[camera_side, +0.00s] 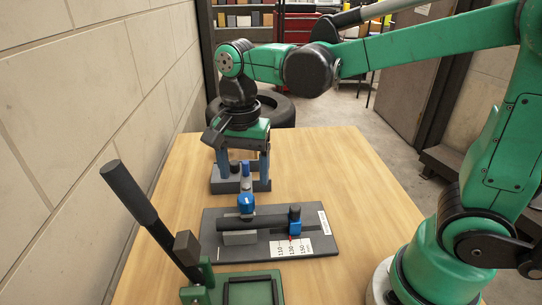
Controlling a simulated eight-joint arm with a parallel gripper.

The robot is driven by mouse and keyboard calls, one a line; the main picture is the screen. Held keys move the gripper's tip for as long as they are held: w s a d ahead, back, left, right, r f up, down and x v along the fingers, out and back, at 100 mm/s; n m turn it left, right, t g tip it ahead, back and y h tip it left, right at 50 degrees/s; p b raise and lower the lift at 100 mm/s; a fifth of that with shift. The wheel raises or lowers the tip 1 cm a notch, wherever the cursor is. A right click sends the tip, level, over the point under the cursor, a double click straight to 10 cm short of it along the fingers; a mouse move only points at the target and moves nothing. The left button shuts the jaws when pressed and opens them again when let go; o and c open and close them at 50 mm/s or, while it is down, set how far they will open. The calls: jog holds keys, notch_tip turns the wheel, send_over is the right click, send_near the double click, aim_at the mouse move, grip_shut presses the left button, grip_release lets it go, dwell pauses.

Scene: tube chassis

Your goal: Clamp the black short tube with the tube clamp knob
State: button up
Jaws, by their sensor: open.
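The black short tube (265,221) lies horizontally on a dark fixture plate (212,262), over a light grey block. A blue knob (246,202), which looks like the tube clamp knob, stands at the tube's left part; whether it touches the tube I cannot tell. My gripper (243,178) points down behind the plate, with its two blue-grey fingers spread apart. It is open. Between the fingers, a grey block (224,186) with a small upright blue piece (245,168) shows; whether the fingers touch it is unclear. My gripper is apart from the blue knob.
A green-based press (238,290) with a long black lever (130,193) stands at front left. The wooden table (350,180) is bare at right. A block wall borders the left.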

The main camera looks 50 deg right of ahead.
aim_at(246, 197)
jog(key=n, duration=1.7)
jog(key=shift+f, duration=2.8)
grip_shut()
